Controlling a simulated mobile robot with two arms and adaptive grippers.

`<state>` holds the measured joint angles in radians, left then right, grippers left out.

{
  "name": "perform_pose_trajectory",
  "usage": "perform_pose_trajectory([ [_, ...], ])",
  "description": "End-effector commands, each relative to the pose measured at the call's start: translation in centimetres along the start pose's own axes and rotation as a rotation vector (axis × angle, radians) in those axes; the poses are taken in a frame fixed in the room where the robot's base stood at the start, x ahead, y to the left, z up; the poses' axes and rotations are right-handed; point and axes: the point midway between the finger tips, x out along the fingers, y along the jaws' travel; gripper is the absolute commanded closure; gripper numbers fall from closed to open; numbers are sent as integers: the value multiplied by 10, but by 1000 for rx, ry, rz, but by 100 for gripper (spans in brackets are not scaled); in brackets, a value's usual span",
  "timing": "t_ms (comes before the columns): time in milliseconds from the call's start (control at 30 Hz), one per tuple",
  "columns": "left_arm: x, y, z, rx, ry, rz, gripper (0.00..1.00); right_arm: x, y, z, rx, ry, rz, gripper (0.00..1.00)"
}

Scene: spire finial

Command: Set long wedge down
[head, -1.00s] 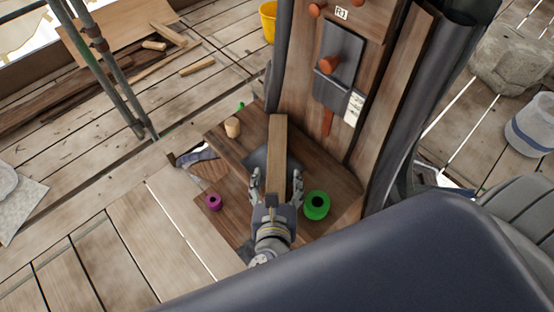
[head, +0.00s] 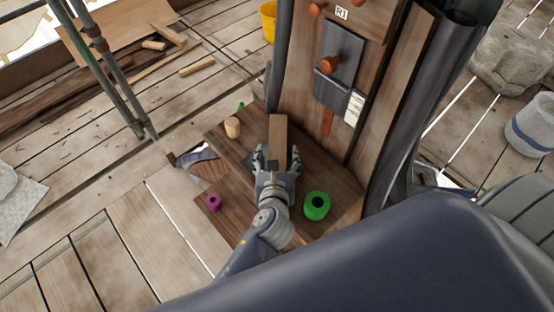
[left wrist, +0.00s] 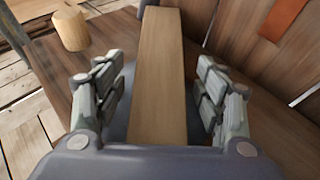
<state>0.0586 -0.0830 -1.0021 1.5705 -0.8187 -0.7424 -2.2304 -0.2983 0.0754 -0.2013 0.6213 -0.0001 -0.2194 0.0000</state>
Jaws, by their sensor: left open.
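The long wedge (head: 278,130) is a plain, light brown wooden bar. It lies over a dark grey patch on the wooden platform at the foot of the spire, its far end by the upright panel. My left gripper (head: 277,158) is open at its near part. In the left wrist view the long wedge (left wrist: 158,75) runs between the spread fingers of the left gripper (left wrist: 158,95), with a gap on each side. The gripper's palm hides the wedge's near end. My right gripper is not in view.
A green ring (head: 317,205) lies right of the arm and a small magenta ring (head: 213,202) to the left. A wooden peg (head: 232,127) stands left of the wedge. The upright panel (head: 365,75) with orange knobs closes off the back right.

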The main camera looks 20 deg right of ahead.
Motion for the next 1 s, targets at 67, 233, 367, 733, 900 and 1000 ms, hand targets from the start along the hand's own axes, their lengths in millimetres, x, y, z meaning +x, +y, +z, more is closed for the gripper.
perform_pose_trajectory([
  [67, 0, 0, 0, 0, 0, 0, 37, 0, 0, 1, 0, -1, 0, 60],
  [233, 0, 0, 0, 0, 0, 0, 76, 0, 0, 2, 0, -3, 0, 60],
  [367, 0, 0, 0, 0, 1, 0, 90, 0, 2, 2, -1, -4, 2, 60],
  [733, -3, 2, 4, 0, -2, 1, 95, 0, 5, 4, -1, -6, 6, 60],
  [900, -11, 3, 21, -1, -7, 0, 95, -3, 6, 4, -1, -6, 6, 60],
  [1000, -17, 3, 37, -2, -7, 1, 95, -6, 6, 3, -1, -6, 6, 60],
])
